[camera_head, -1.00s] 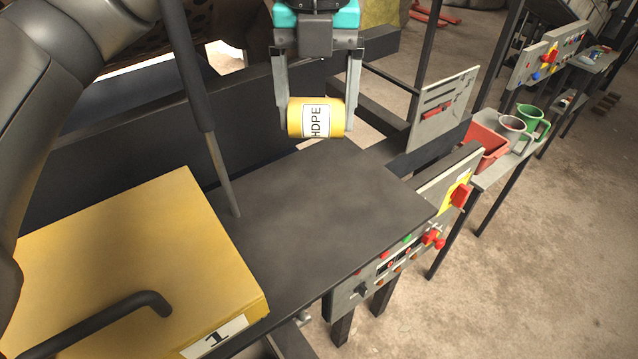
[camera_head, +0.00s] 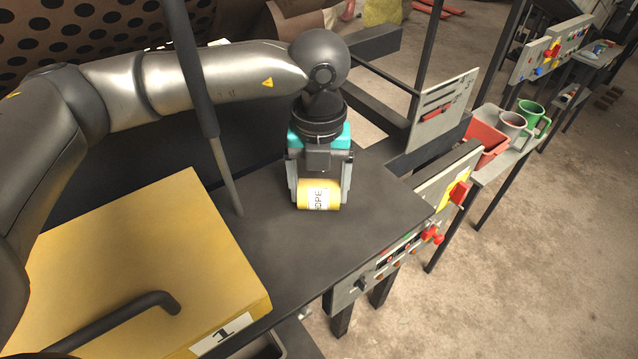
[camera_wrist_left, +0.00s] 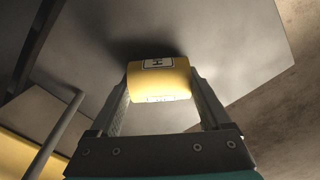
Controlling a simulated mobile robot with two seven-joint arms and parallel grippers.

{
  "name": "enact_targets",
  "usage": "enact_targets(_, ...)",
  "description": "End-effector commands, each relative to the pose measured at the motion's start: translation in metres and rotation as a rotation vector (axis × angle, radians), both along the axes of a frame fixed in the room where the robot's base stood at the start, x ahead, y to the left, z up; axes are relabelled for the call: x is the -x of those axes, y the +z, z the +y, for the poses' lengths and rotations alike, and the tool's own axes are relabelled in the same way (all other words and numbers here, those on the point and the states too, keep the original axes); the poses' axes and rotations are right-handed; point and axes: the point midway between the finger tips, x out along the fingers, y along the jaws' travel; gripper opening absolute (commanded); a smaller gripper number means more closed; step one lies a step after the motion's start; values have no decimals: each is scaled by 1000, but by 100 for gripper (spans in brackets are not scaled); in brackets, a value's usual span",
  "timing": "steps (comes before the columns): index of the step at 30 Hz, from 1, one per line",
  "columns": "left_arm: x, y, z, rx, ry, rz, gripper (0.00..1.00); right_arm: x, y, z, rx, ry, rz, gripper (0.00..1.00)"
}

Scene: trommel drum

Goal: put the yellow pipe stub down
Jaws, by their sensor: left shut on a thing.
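The yellow pipe stub (camera_head: 318,196) has a white label with black letters and lies on its side between the fingers of my left gripper (camera_head: 319,192). The gripper is shut on it from both ends and points down at the dark table top (camera_head: 375,196). The stub is at or just above the table surface; I cannot tell whether it touches. In the left wrist view the stub (camera_wrist_left: 160,80) sits between the two fingertips, with the grey surface and a dark shadow behind it. My right gripper is not in view.
A yellow box lid (camera_head: 140,255) with a black handle and a label "1" is at the left. A dark post (camera_head: 205,110) stands beside my arm. A control panel with red knobs (camera_head: 400,255) lines the table's right edge. The table around the stub is clear.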

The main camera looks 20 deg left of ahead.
Motion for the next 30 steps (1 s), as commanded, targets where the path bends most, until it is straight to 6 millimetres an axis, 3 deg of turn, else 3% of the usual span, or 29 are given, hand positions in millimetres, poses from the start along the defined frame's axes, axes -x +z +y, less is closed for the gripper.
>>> enact_targets(8, 0, -4, 0, 0, 1, 0, 29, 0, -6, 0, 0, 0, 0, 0)
enact_targets(9, 0, -3, 0, 0, 1, 0, 86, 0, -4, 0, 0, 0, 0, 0)
enact_targets(13, 0, -2, 0, 0, 0, 0, 100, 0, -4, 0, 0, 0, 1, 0)
enact_targets(24, 0, 3, 0, 0, 0, 0, 100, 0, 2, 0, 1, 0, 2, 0)
enact_targets(30, -1, 40, -1, 2, 0, -6, 100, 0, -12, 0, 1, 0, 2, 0)
